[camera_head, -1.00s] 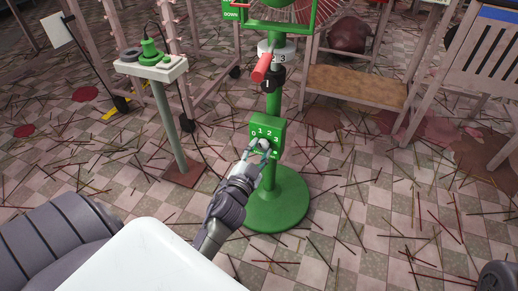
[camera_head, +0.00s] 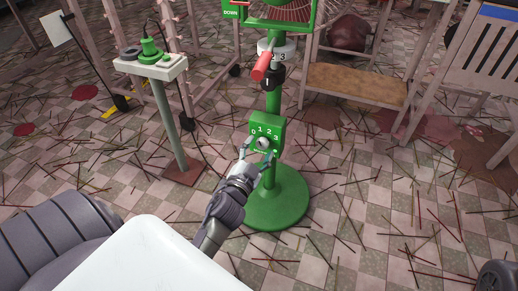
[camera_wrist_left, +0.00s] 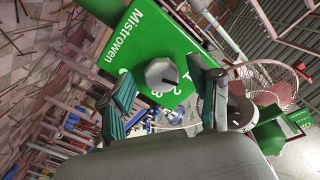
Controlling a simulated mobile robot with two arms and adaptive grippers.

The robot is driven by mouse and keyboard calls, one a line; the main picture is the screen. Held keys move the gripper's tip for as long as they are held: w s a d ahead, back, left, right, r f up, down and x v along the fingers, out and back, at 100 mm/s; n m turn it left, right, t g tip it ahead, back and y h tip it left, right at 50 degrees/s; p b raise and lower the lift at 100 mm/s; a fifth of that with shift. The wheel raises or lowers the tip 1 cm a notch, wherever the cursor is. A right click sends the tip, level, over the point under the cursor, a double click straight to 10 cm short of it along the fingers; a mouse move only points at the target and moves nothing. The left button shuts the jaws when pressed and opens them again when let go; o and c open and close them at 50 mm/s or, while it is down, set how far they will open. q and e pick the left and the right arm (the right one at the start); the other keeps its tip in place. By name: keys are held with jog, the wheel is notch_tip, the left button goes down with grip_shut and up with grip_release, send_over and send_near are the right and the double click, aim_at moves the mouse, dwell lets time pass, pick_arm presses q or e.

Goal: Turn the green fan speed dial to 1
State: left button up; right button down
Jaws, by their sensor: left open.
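The green fan (camera_head: 275,190) stands on a round green base, with a green control box (camera_head: 275,126) on its post. The box face carries white numbers 0, 1, 2 and 3 around a grey dial (camera_head: 264,144). In the left wrist view the dial (camera_wrist_left: 162,75) is a faceted grey knob with a dark pointer mark toward its lower right; I cannot tell which number it meets. My left gripper (camera_head: 257,149) is open, with its fingers spread on either side of the dial; contact is not visible. The right gripper is not in view.
A pedestal (camera_head: 150,66) with a white top and green device stands left of the fan. A red handle (camera_head: 263,66) juts from the post above the box. A wooden bench (camera_head: 355,90) stands behind to the right. Thin sticks litter the tiled floor.

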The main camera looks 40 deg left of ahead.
pick_arm(q)
jog(key=v, duration=0.7)
jog(key=shift+r, duration=0.1)
